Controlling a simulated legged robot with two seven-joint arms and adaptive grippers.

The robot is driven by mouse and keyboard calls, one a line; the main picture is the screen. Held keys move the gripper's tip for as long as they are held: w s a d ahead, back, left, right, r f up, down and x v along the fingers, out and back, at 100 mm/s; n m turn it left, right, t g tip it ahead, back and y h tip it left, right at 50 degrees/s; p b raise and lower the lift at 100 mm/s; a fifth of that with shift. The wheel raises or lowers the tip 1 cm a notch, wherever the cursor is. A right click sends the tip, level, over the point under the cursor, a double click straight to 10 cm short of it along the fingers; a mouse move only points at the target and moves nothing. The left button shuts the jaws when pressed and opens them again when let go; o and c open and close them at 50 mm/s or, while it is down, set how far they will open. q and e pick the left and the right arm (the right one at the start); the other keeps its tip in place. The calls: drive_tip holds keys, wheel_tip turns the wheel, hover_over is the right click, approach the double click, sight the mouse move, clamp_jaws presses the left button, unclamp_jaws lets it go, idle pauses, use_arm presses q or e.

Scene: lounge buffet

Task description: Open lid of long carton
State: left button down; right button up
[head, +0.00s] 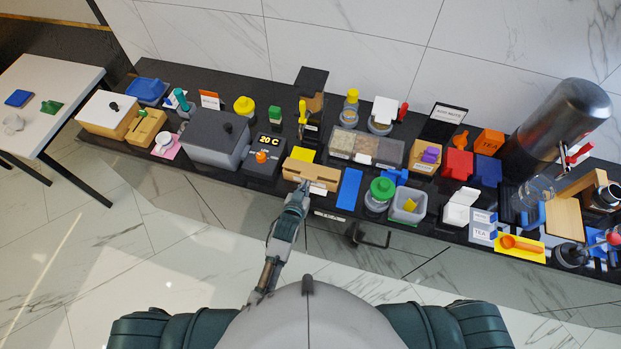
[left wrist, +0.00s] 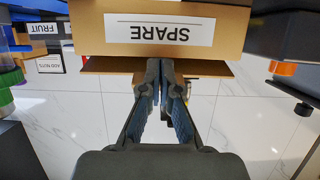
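The long carton (head: 312,173) is a brown cardboard box near the front edge of the dark counter, in the middle of the head view. In the left wrist view the carton (left wrist: 90,25) fills the top, with a white "SPARE" label upside down and a cardboard flap (left wrist: 105,66) sticking out below it. My left gripper (head: 303,188) is at the carton's front side. In the left wrist view its fingertips (left wrist: 160,65) are together, overlapping the flap's middle. They hide that part, so contact with the flap is unclear. My right gripper is not in view.
A dark device reading "20 C" with an orange knob (head: 262,157) stands left of the carton. A blue slab (head: 349,188) lies close on its right, and a yellow piece (head: 302,155) is behind it. The counter (head: 215,172) is crowded; the floor in front is open.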

use_arm(q)
drive_tip(key=shift+w+d+r+p, duration=0.1)
drive_tip(key=shift+d+r+p, duration=0.05)
drive_tip(key=shift+r+p, duration=0.5)
drive_tip(key=shift+w+r, duration=0.25)
drive_tip(key=shift+r, duration=0.35)
